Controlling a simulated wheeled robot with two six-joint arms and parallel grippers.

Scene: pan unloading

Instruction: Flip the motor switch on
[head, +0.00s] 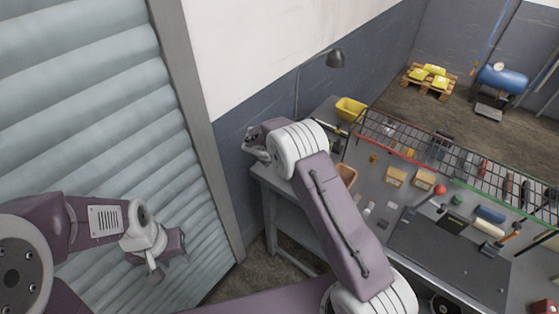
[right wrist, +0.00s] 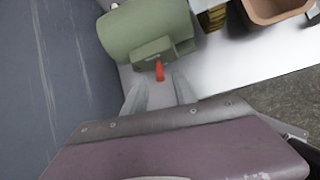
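A green motor (right wrist: 150,28) with a rounded body and a boxy base lies on a pale bench surface in the right wrist view. A small red switch lever (right wrist: 159,71) sticks out of its box toward my right gripper (right wrist: 159,84). That gripper is open, its two pale fingers apart with the lever just ahead between their tips. Contact cannot be made out. In the head view the right arm reaches over the bench's far left end, and I cannot make out the motor there. My left gripper (head: 158,258) hangs in front of the shutter; its finger opening is unclear.
The grey workbench (head: 385,185) carries a wire rack (head: 460,165), small boxes, tools and a yellow bin (head: 350,109). A dark wall (right wrist: 60,70) is close on the left; a brown bin (right wrist: 275,10) is right of the motor.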

